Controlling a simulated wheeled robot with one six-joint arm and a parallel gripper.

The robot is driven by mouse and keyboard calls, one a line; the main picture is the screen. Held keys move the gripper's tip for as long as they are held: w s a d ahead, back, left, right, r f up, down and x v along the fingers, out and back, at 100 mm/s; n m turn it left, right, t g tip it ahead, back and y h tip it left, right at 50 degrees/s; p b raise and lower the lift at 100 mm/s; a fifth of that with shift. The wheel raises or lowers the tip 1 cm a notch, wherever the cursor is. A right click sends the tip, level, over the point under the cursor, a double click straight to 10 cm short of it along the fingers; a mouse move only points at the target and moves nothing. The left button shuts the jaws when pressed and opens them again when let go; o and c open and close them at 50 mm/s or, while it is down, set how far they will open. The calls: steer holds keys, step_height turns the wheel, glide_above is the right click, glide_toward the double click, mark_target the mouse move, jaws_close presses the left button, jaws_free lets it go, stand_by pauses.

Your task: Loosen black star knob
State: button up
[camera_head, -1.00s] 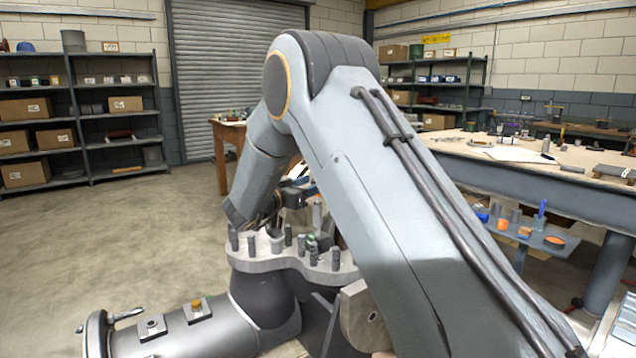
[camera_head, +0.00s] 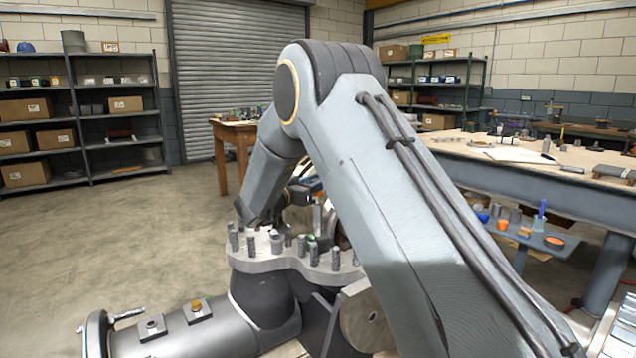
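The split casing shows in the head view as a light grey flange (camera_head: 290,264) with several upright grey studs standing along it. I cannot make out a black star knob; small dark parts among the studs are too small to tell apart, and my arm covers part of the flange. My gripper (camera_head: 297,198) shows only as a dark shape behind my forearm, close above the far side of the flange. Its fingertips are hidden, so I cannot tell whether it is open or touching anything.
A grey horizontal cylinder (camera_head: 205,332) with a handwheel (camera_head: 97,335) extends left from the casing. It carries two small blocks, one with a brass-coloured cap (camera_head: 195,305). A workbench (camera_head: 500,170) stands right, shelves (camera_head: 80,110) at the back left. The floor at left is clear.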

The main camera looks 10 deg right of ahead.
steer(key=shift+n+t+y, duration=0.3)
steer(key=shift+t, duration=0.1)
steer(key=shift+d+r+n+t+y+p, duration=0.1)
steer(key=shift+n+t+y+p, duration=0.75)
steer(key=shift+y, duration=0.25)
steer(key=n+t+y, duration=0.2)
steer(key=y, duration=0.1)
steer(key=shift+n, duration=0.35)
steer(key=n+y, duration=0.1)
steer(key=y, duration=0.1)
steer(key=n+t+y+b, duration=0.1)
steer(key=n+y, duration=0.1)
steer(key=y, duration=0.1)
steer(key=shift+f+t, duration=0.2)
steer(key=shift+t, duration=0.05)
steer(key=shift+r+n+y+b, duration=0.1)
steer(key=shift+n+y+b, duration=0.6)
steer(key=shift+n+y, duration=0.85)
steer(key=shift+y, duration=0.65)
steer(key=shift+r, duration=0.1)
steer(key=o, duration=1)
steer(key=shift+o, duration=0.2)
